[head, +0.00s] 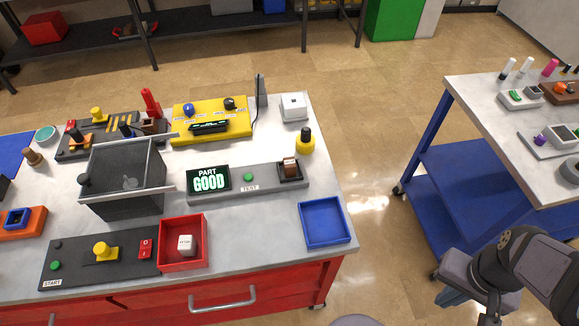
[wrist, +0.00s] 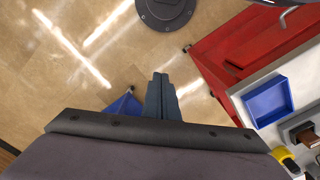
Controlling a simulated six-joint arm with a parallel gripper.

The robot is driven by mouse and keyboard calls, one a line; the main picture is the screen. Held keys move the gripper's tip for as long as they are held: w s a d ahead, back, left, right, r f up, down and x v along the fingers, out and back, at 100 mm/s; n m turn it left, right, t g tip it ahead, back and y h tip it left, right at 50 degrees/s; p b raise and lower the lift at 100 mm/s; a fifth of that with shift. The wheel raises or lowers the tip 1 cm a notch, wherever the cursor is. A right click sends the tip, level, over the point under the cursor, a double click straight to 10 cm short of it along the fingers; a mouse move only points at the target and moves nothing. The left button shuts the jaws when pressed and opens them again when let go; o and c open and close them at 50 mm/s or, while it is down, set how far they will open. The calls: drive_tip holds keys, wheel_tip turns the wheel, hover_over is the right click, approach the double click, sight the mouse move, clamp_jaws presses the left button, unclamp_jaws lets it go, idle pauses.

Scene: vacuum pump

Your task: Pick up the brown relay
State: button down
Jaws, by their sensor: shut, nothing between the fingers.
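The brown relay (head: 290,166) sits upright in the dark socket at the right end of the grey test fixture (head: 268,180). It also shows at the right edge of the wrist view (wrist: 307,137), partly cut off. My gripper (wrist: 160,78) is shut and empty, with its fingers together over the floor. It is away from the relay, off the right side of the bench. In the head view my arm is at the lower right; the fingertips are hard to make out there.
A blue tray (head: 325,222) lies on the bench near the relay, and a yellow-and-black bottle (head: 305,141) stands behind it. A red bin (head: 183,244) holds a white block. A green-lit "PART GOOD" display (head: 208,179) is left of the relay. A second table (head: 520,130) stands right.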

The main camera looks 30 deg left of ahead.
drive_tip(key=c, duration=1.3)
unclamp_jaws()
drive_tip(key=shift+c, duration=0.2)
